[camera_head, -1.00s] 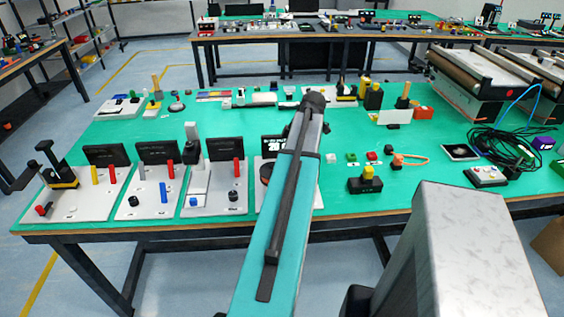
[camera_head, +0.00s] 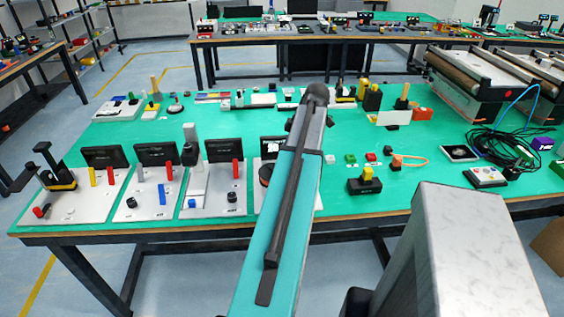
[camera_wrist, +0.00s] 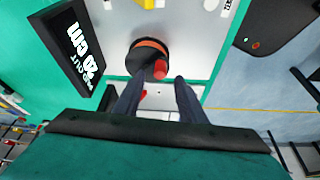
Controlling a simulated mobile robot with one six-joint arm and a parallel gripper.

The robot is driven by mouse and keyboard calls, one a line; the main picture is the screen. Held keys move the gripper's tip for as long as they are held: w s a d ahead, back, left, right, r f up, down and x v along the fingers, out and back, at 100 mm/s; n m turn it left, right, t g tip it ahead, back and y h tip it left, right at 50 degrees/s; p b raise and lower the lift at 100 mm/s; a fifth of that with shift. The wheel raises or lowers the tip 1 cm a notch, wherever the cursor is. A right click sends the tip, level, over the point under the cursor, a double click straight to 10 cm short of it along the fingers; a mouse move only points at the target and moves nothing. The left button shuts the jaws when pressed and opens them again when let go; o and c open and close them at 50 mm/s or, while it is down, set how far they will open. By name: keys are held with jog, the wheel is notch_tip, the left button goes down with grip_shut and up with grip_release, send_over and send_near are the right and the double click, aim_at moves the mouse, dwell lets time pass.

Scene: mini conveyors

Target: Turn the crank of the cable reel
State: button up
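The cable reel (camera_wrist: 149,60) is a round black drum with an orange band, on a light grey plate (camera_wrist: 193,40) in the wrist view. Its crank has a red knob (camera_wrist: 160,69). My gripper (camera_wrist: 155,79) is open, with a dark finger on either side of the knob's position. The knob shows in the gap near the fingertips; I cannot tell whether either finger touches it. A black display (camera_wrist: 75,50) reading "20 cm" stands beside the reel. In the head view my arm mostly hides the reel (camera_head: 265,173) and all of my gripper.
Several similar grey stations with black screens (camera_head: 156,154) and coloured levers stand to the left on the green table (camera_head: 300,110). A black box with a yellow button (camera_head: 366,180) is to the right. Black cables (camera_head: 497,146) lie farther right.

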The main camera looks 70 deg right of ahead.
jog(key=b+v, duration=0.1)
jog(key=v, duration=0.9)
jog(key=shift+r+b, duration=0.3)
jog(key=shift+s, duration=0.15)
